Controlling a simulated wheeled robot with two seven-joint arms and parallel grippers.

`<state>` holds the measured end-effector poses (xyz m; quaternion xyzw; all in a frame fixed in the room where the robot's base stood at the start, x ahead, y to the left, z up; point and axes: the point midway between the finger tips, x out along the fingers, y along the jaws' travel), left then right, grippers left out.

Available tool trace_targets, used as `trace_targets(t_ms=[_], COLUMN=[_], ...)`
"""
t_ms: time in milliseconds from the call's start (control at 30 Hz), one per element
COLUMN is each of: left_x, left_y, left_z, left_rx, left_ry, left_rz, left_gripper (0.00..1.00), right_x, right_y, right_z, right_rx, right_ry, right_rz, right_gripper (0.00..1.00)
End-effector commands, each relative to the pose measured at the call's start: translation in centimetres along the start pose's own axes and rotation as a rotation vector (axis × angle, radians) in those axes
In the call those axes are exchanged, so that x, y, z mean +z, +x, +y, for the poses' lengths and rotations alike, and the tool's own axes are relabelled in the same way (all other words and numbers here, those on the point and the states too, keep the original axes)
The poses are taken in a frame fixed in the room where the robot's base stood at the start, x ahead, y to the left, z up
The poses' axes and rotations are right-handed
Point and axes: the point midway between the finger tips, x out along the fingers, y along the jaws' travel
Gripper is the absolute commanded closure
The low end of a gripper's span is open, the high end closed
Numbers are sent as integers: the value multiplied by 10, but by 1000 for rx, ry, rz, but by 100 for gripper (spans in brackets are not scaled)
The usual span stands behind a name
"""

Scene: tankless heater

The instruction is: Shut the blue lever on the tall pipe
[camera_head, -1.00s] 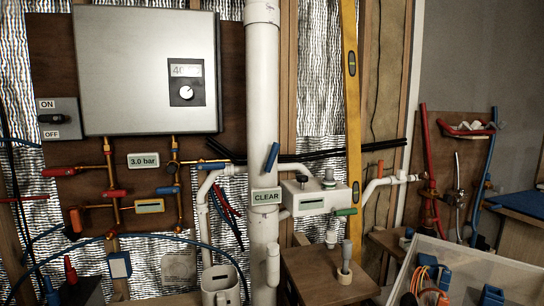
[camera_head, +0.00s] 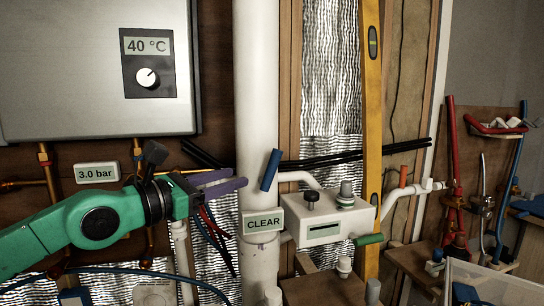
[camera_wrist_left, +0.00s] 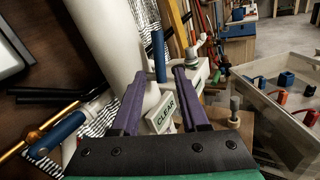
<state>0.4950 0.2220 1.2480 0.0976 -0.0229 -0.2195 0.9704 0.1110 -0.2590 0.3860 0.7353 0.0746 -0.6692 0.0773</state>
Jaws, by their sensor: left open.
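The tall white pipe (camera_head: 257,80) stands upright in the middle of the head view. The blue lever (camera_head: 270,169) sits on its front, a little tilted from upright, just above the CLEAR label (camera_head: 263,222). My left gripper (camera_head: 240,181) comes in from the left with purple fingers, its tips just left of the lever. In the left wrist view the gripper (camera_wrist_left: 160,72) is open and empty. The blue lever (camera_wrist_left: 158,55) shows between and beyond the fingertips; I cannot tell whether they touch it. My right gripper is not in view.
A white box (camera_head: 325,225) with knobs and a green lever (camera_head: 369,239) stands right of the pipe. The grey heater (camera_head: 90,65) hangs at upper left. A yellow level (camera_head: 372,120) stands behind. A bin (camera_wrist_left: 270,95) lies to the right in the wrist view.

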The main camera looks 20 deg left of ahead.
Motion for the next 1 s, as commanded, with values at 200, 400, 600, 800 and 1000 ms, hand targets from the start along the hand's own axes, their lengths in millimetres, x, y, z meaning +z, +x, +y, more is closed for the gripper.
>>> trace_targets(t_ms=[200, 400, 600, 800, 1000], left_x=[14, 12, 8, 2, 1], left_y=[32, 72, 115, 131, 130], left_z=[2, 1, 1, 0, 0], left_rx=[-7, -4, -1, -1, 0], left_ry=[-15, -15, -14, -8, -7], left_rz=[-9, -8, -5, -2, -2], left_gripper=[56, 56, 56, 56, 59], right_x=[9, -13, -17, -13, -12], right_y=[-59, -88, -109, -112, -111], right_z=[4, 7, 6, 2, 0], right_rx=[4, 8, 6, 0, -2], right_ry=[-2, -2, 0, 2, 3], right_rz=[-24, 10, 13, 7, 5], right_gripper=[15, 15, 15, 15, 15])
